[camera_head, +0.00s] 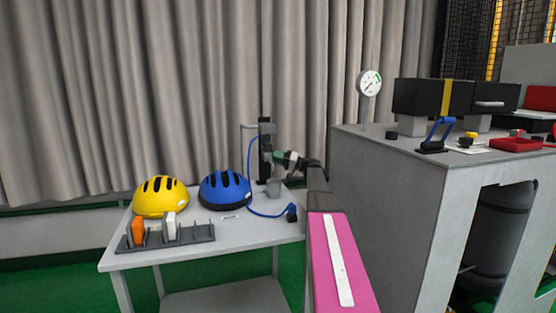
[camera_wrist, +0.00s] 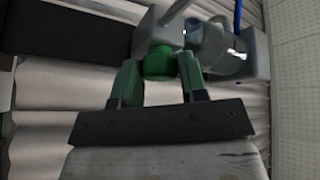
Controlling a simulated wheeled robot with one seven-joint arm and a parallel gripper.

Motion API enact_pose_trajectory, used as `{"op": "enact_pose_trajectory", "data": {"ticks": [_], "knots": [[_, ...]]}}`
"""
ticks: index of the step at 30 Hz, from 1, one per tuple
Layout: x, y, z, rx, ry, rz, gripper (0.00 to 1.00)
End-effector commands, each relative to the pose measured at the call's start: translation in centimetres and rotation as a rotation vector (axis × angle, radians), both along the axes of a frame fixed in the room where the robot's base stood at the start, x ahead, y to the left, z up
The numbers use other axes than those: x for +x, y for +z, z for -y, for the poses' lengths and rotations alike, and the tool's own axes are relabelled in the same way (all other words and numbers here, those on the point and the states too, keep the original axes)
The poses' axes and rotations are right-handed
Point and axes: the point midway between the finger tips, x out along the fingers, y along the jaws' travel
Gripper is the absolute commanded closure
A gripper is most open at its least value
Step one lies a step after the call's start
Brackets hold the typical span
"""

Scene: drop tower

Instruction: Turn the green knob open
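The green knob (camera_wrist: 158,62) sits on a grey block of the apparatus at the top of the wrist view. In the head view my gripper (camera_head: 279,156) reaches to the upright stand (camera_head: 265,138) at the table's right end. There the knob is too small and covered to make out surely.
The grey table (camera_head: 240,233) carries a yellow helmet (camera_head: 161,196), a blue helmet (camera_head: 224,190), a dark rack (camera_head: 190,238) and a grey cup (camera_head: 273,187). A blue hose (camera_head: 250,160) loops beside the stand. A tall grey cabinet (camera_head: 390,190) stands close on the right.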

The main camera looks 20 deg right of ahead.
Motion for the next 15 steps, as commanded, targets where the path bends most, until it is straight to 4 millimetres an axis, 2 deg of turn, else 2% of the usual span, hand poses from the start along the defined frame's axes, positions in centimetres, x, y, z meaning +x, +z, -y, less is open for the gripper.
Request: {"op": "enact_pose_trajectory", "data": {"ticks": [1,2,3,15], "knots": [[0.03,-0.06,0.04,-0.002,-0.001,0.000,0.47],[0.03,-0.05,0.04,-0.002,-0.001,0.000,0.38],[0.03,-0.05,0.04,-0.001,-0.001,0.000,0.35],[-0.31,-0.19,0.62,-0.001,-0.002,0.000,0.35]]}}
